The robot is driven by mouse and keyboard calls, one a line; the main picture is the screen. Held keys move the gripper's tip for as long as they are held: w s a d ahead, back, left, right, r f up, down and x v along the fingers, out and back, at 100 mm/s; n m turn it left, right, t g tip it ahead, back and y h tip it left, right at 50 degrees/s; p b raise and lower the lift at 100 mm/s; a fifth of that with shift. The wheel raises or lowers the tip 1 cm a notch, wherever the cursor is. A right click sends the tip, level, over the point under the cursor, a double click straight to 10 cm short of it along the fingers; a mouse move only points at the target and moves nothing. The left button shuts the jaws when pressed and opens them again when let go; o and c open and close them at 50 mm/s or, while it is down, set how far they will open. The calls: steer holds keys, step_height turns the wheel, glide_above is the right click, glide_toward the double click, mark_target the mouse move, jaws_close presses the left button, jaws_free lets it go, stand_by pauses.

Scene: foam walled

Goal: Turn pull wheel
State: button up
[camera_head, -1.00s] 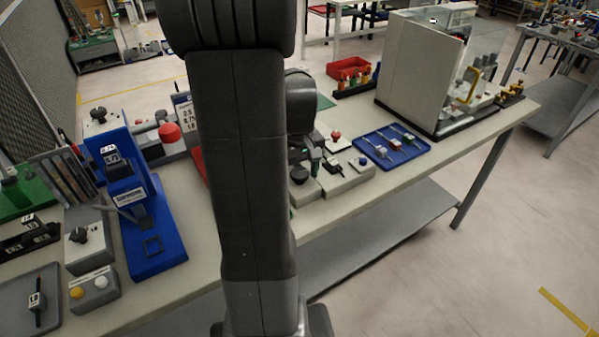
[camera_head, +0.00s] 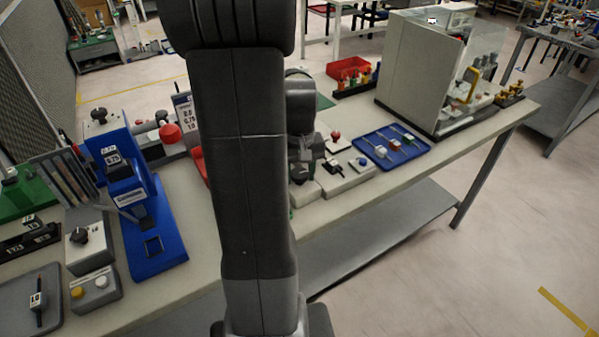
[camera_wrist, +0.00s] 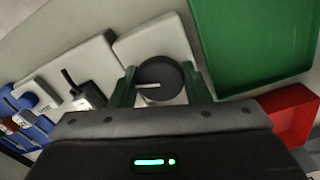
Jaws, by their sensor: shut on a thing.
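The pull wheel (camera_wrist: 162,72) is a round black knob with a white line on its top, mounted on a pale block (camera_wrist: 152,38). In the wrist view my gripper (camera_wrist: 159,84) has its two green fingers on either side of the wheel and is shut on it. The white line lies nearly level across the picture. In the head view my arm and wrist hide most of the gripper and the wheel.
Beside the wheel's block is another pale block with a black lever (camera_wrist: 91,95). A green tray (camera_wrist: 255,45) and a red bin (camera_wrist: 291,112) lie at the right of the wrist view. A blue tray (camera_head: 418,153) with small parts sits on the bench.

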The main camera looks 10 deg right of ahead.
mark_target(300, 173)
steer(key=o, duration=1)
steer(key=shift+c, duration=0.2)
steer(key=shift+r, duration=0.1)
step_height(300, 173, up, 14)
steer(key=shift+p, duration=0.35)
steer(key=shift+f, duration=0.25)
step_height(300, 173, down, 14)
steer(key=shift+b, duration=0.35)
steer(key=shift+r+n, duration=0.15)
steer(key=shift+n, duration=0.45)
steer(key=shift+m, duration=0.3)
